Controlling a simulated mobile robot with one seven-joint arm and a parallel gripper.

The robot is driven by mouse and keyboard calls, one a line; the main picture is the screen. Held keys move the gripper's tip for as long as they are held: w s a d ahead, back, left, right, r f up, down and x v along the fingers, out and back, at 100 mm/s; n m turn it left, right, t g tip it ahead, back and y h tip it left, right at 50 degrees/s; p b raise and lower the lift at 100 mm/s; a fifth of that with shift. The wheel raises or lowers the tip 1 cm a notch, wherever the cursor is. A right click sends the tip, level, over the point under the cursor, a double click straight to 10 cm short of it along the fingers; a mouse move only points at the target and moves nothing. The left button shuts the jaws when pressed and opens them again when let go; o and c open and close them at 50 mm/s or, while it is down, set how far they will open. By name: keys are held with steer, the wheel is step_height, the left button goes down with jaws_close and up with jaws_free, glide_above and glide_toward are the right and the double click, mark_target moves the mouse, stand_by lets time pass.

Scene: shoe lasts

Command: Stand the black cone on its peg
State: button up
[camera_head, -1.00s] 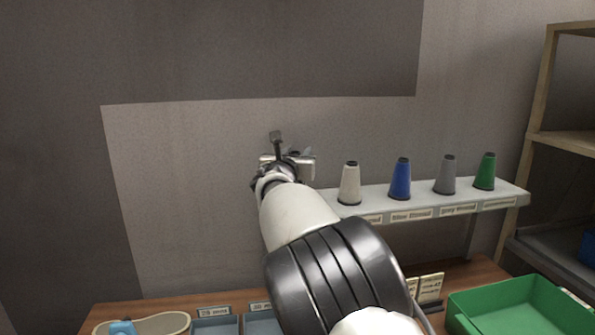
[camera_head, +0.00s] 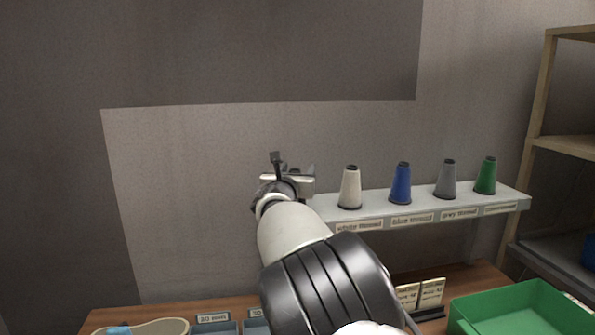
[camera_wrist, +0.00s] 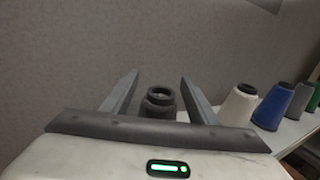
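The black cone (camera_wrist: 158,104) shows in the wrist view, upright, with its open round top between the two fingers of my gripper (camera_wrist: 160,88). The fingers are spread, with a visible gap on each side of the cone. Its lower part is hidden behind my gripper body, so I cannot tell whether it is on a peg. In the head view my gripper (camera_head: 286,175) is at the left end of the thread shelf (camera_head: 462,207), and the black cone and its peg cannot be made out behind it.
A white cone (camera_head: 350,188), a blue cone (camera_head: 401,183), a grey cone (camera_head: 446,180) and a green cone (camera_head: 486,176) stand along the shelf to the right. The wall is close behind. A green bin (camera_head: 480,312) and card holder (camera_head: 432,300) are below.

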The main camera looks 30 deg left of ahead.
steer(key=shift+r+p, duration=0.25)
steer(key=shift+p, duration=0.05)
steer(key=b+v, duration=0.3)
steer(key=v, duration=0.9)
steer(key=shift+b, duration=0.35)
